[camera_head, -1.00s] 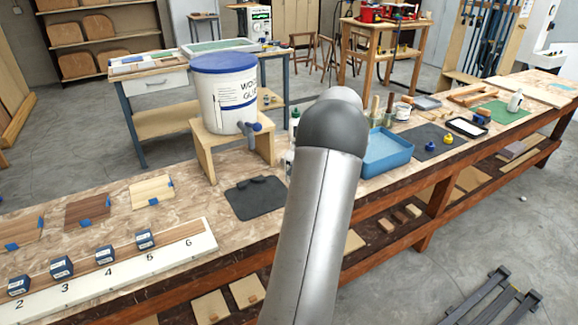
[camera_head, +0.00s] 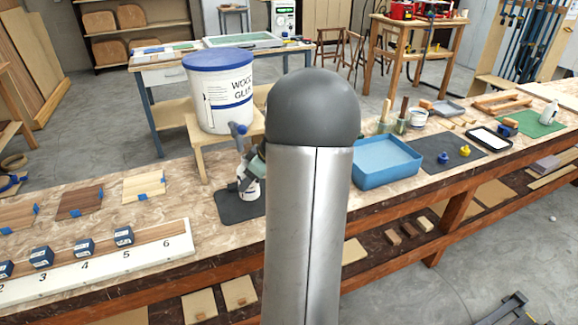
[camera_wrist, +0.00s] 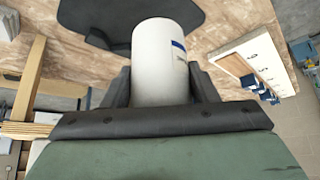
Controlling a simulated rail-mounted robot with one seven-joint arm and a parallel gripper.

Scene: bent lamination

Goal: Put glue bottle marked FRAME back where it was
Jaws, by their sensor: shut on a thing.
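My gripper (camera_head: 250,165) is shut on a white bottle (camera_head: 248,189), just in front of the glue bucket's stand. The bottle also shows in the wrist view (camera_wrist: 162,52), between the two dark fingers, with a blue patch on its side. No readable FRAME marking shows. The dark mat (camera_head: 230,207) lies below and around the bottle in the head view. I cannot tell whether the bottle touches the mat. My arm hides part of the bench right of the gripper.
A white glue bucket (camera_head: 218,95) with a blue lid and a spigot (camera_head: 238,130) stands on a wooden stand (camera_head: 200,150) close behind the gripper. A blue tray (camera_head: 388,165) lies right of my arm. A numbered white board (camera_head: 150,262) with blue blocks lies front left.

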